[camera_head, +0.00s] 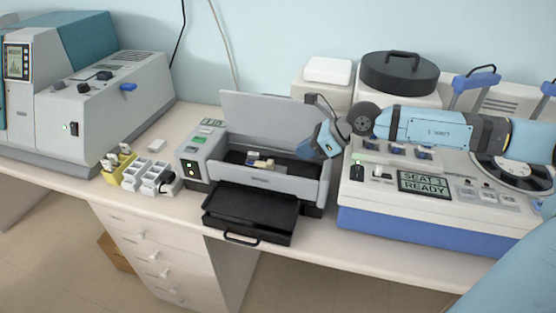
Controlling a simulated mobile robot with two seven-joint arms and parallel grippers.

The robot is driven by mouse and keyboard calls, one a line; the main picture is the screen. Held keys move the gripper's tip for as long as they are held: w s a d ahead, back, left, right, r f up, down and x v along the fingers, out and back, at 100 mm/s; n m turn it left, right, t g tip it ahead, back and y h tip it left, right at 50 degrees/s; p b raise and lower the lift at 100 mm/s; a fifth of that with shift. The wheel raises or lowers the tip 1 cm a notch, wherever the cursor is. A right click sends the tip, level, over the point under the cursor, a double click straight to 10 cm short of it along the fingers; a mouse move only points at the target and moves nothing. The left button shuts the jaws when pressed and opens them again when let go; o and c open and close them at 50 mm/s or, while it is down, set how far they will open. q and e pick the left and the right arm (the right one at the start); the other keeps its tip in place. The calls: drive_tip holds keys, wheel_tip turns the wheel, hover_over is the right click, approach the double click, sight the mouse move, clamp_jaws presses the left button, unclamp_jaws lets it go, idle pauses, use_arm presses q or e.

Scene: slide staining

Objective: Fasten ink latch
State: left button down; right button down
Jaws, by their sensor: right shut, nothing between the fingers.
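The grey printer-like device (198,160) stands mid-bench with its lid (262,117) raised. Inside its dark bay sits a small cream and yellow block (260,161), which may be the ink part. The latch itself is too small to make out. My right gripper (319,150) reaches in from the right and is shut and empty at the right end of the bay. It hides part of that corner, and I cannot tell whether it touches the device. My left gripper is not in view.
A black tray (249,205) sticks out at the device's front. Small white and yellow holders (150,172) stand to its left, beside a large grey machine (95,110). A white and blue machine (410,222) reading "SEAT 1 READY" stands close on the right, under my right arm.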

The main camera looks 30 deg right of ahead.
sight(273, 166)
drive_tip(key=shift+h, duration=0.4)
drive_tip(key=x, duration=0.3)
drive_tip(key=p+x, duration=0.1)
drive_tip(key=x, duration=0.2)
drive_tip(key=w+d+p+x, duration=0.1)
drive_tip(key=x, duration=0.2)
drive_tip(key=shift+d+f, duration=0.1)
